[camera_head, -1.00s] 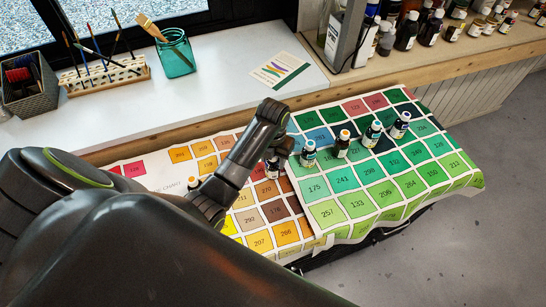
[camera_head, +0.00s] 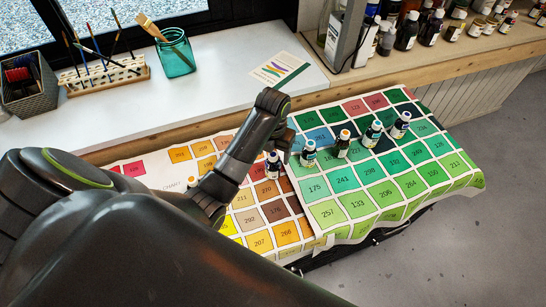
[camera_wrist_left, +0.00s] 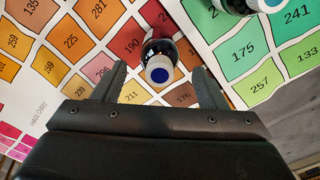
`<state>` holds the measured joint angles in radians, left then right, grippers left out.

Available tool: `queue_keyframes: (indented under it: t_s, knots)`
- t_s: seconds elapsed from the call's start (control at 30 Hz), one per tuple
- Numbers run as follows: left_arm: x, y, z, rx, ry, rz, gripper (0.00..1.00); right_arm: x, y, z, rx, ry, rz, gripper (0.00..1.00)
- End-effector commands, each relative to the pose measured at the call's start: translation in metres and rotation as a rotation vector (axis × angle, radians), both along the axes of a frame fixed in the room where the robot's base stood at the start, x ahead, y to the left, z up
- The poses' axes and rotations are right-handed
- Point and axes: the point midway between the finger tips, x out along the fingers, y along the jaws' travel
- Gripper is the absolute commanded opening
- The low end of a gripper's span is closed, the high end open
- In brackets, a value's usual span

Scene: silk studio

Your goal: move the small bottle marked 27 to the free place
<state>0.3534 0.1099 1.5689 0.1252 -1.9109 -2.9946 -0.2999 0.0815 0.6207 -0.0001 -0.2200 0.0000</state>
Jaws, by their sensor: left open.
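Small dark bottles stand on the colour charts; their numbers are too small to read, so I cannot tell which is 27. One bottle (camera_head: 272,165) with a pale cap stands upright on the orange-brown chart. In the left wrist view, a dark bottle (camera_wrist_left: 159,60) with a white, blue-centred cap lies ahead, between the lines of the fingers. My right gripper is out of view.
Several bottles, including a blue-capped one (camera_head: 308,153), stand in a row on the green chart (camera_head: 340,207). A brush rack (camera_head: 105,75), teal jar (camera_head: 176,55) and card (camera_head: 282,70) are on the white sill. More bottles (camera_head: 432,28) line the shelf at upper right.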

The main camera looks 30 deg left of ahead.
Motion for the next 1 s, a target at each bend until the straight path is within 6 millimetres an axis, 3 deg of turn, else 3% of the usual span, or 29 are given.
queue_keyframes:
  t_s: [0.07,0.1,0.17,0.4,0.63,1.0]
  knots:
    - [0.002,0.0,0.02,0.001,-0.008,-0.001,0.66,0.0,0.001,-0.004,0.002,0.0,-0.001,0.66]
    - [0.001,0.0,0.037,0.001,-0.006,0.0,0.66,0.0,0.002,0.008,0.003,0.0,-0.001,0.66]
    - [0.001,0.0,0.053,0.001,-0.004,0.0,0.66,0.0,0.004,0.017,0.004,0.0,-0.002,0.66]
    - [0.0,0.0,0.076,0.0,0.0,0.001,0.66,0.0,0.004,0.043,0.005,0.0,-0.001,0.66]
    - [0.0,0.0,0.088,0.0,0.0,0.0,0.66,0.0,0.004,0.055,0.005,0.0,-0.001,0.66]
    - [0.0,0.0,0.089,0.0,0.0,0.0,0.66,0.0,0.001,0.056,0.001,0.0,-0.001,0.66]
